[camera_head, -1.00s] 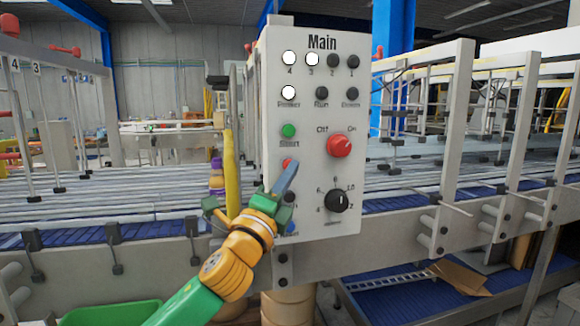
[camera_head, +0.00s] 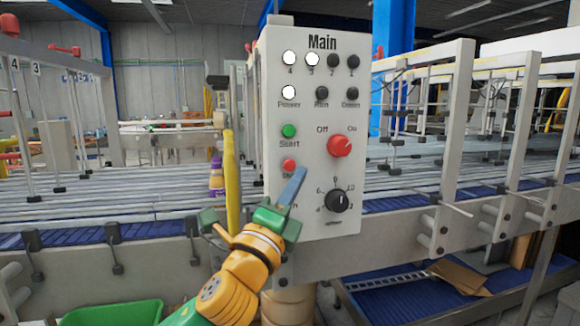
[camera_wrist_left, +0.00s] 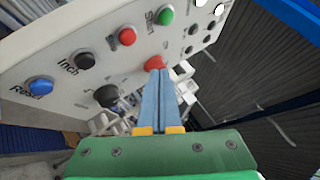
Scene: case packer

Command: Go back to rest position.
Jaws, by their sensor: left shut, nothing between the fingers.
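My left gripper (camera_head: 292,188) is in front of the lower part of the white Main control panel (camera_head: 310,110) in the head view. Its blue fingers are together with nothing between them, and they point up. In the left wrist view the shut fingers (camera_wrist_left: 157,80) point toward the panel, with their tips overlapping the red knob (camera_wrist_left: 154,64) in the picture. I cannot tell that they touch anything. In the head view the gripper hides the lower left buttons of the panel. My right gripper is not in view.
The panel carries a green Start button (camera_head: 288,131), a red button (camera_head: 289,165), a red Off/On knob (camera_head: 340,146) and a black dial (camera_head: 337,200). A yellow post (camera_head: 231,180) stands left of it. The conveyor (camera_head: 120,185) runs behind. A green bin (camera_head: 112,314) is at lower left.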

